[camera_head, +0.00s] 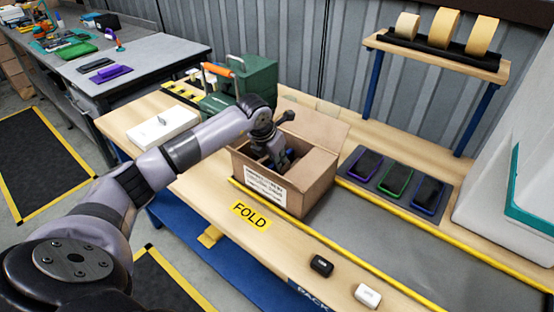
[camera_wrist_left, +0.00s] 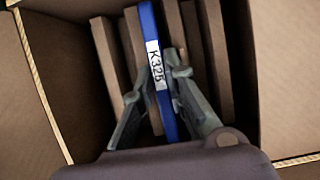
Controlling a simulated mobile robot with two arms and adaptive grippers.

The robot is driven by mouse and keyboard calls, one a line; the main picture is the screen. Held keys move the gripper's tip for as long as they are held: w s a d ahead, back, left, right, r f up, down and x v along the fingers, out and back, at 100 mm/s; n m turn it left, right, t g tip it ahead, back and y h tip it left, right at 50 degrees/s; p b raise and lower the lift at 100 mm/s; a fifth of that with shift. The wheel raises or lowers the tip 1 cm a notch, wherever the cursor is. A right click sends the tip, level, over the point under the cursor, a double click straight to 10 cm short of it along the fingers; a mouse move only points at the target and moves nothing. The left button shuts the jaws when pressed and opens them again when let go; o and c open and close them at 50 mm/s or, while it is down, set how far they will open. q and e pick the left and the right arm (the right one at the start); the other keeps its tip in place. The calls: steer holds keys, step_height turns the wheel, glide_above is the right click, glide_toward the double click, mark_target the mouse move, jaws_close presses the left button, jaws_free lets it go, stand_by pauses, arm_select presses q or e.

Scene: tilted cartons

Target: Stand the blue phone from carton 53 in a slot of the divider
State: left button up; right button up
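The blue phone (camera_wrist_left: 145,22) stands on edge in the wrist view, with a white label that seems to read K32b. Brown divider slats (camera_wrist_left: 107,55) stand on both sides of it inside the open carton (camera_head: 316,190). My left gripper (camera_wrist_left: 160,82) reaches down into this carton, with one finger on each side of the blue phone; the fingertips seem to touch it. It also shows in the head view (camera_head: 279,163), its tips hidden by the carton walls. The phone's lower end is hidden. My right gripper is not in view.
A dark mat (camera_head: 352,180) with purple, green and blue-edged phones lies right of the carton. A tape rack (camera_head: 440,62) stands behind it. A green case (camera_head: 255,82) and white box (camera_head: 162,126) are at the left. Black and white small items lie at the front edge.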

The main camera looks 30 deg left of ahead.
arm_select(q)
steer(key=o, duration=0.5)
steer(key=shift+r, duration=0.1)
steer(key=v, duration=1.2)
steer(key=shift+r, duration=0.1)
step_height(320, 180, up, 7)
steer(key=p, duration=0.5)
steer(key=shift+s+f, duration=0.1)
steer(key=shift+f, duration=0.1)
